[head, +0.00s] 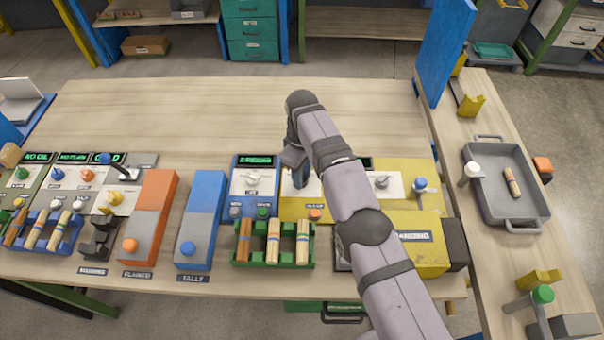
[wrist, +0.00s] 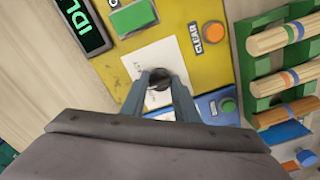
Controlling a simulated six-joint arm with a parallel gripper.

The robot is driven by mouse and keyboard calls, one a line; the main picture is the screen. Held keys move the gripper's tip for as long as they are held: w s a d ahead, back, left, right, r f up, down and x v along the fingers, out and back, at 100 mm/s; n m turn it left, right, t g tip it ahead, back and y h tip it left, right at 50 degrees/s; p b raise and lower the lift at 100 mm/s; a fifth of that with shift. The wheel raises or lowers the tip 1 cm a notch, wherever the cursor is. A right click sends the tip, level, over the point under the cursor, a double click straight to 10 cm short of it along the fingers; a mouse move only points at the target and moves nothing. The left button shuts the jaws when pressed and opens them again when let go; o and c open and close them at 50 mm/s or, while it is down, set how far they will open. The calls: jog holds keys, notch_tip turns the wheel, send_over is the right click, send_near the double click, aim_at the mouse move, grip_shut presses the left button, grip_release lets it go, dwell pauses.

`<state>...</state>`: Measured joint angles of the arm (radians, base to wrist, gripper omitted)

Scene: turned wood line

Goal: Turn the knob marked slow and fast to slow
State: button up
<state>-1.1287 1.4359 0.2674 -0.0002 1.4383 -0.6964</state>
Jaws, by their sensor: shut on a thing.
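The knob (wrist: 158,98) is dark and sits on a white plate (wrist: 143,63) on a yellow panel (wrist: 165,25) in the wrist view. Only part of the plate's lettering shows, and I cannot read the slow and fast marks or the knob's setting clearly. My gripper (wrist: 160,82) is shut on the knob, one finger on each side of it. In the head view my gripper (head: 300,178) reaches down to the yellow panel (head: 290,207), and my arm hides much of the panel and the knob.
An orange button (wrist: 213,32) marked CLEAR, a green button (wrist: 134,17) and a display (wrist: 82,27) reading IDLE are close by. A green rack (head: 273,258) with wooden pieces stands in front. A blue panel (head: 240,200) is just left. The table behind (head: 220,115) is clear.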

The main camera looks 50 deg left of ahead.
jog(key=n, duration=0.5)
jog(key=shift+n, duration=2.4)
jog(key=o, duration=1.1)
jog(key=shift+c, duration=0.2)
jog(key=shift+r+p, duration=2.4)
jog(key=shift+r, duration=1.3)
